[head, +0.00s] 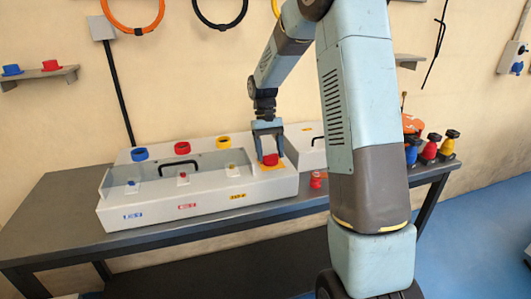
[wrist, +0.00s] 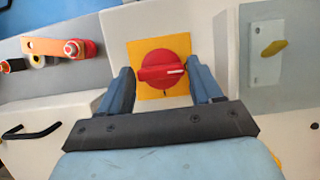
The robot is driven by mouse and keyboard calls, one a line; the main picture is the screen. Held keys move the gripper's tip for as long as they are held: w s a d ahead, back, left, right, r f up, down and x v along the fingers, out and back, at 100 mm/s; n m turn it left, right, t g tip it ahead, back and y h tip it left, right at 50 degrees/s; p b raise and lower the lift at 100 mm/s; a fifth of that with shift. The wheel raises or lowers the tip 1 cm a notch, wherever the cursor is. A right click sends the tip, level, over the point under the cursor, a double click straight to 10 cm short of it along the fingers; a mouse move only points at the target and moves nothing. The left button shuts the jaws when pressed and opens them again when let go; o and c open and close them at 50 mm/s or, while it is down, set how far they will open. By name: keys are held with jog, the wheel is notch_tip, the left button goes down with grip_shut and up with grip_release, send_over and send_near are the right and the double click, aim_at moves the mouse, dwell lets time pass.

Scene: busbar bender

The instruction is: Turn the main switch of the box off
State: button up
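The box (head: 160,212) is long and light grey and lies on the table. Its main switch (head: 270,159) is a red rotary knob on a yellow square plate at the box's right end. In the wrist view the knob (wrist: 160,70) has a white mark pointing to the right. My gripper (head: 269,138) is right above the switch, pointing down. In the wrist view its fingers (wrist: 161,70) are apart, one on each side of the knob, with a small gap seen beside it. Whether a fingertip touches the knob cannot be told.
The box has a recessed window with a black handle (head: 178,163) and coloured rings on its back edge. A second grey box (head: 305,145) stands behind on the right, partly hidden by my arm. Blue, red and yellow-topped items (head: 430,150) stand at the table's right end.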

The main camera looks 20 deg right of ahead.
jog(key=shift+o, duration=1.3)
jog(key=v, duration=1.3)
jog(key=shift+w+r, duration=0.2)
jog(key=shift+r, duration=0.1)
